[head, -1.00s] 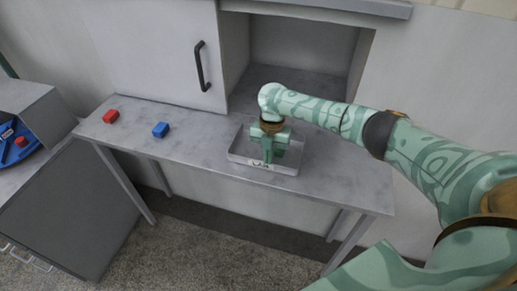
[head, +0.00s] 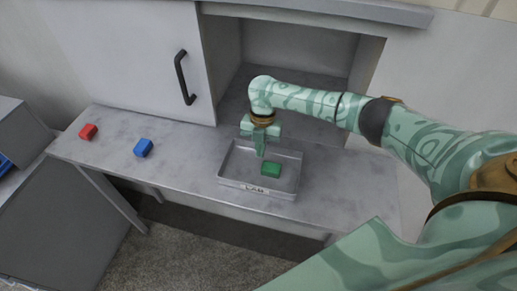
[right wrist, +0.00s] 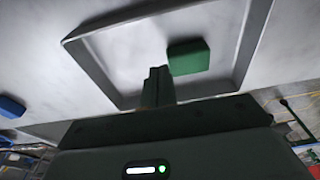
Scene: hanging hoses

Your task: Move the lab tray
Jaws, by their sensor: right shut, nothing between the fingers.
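The lab tray (head: 292,186) is a shallow grey metal tray with a "LAB" label on its front wall. It stands on the grey table, and a green block (head: 271,169) lies inside it. My right gripper (head: 260,153) is over the tray, pointing down, just left of the green block. Its fingers are together with nothing between them. In the right wrist view the shut fingers (right wrist: 158,84) show in front of the tray (right wrist: 247,50), beside the green block (right wrist: 188,57). My left gripper is not in view.
A red block (head: 88,131) and a blue block (head: 143,148) lie on the table (head: 185,170) left of the tray. Behind the tray is an open cabinet compartment (head: 290,95); its door (head: 130,60) with a dark handle is at the left. Table space between blue block and tray is clear.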

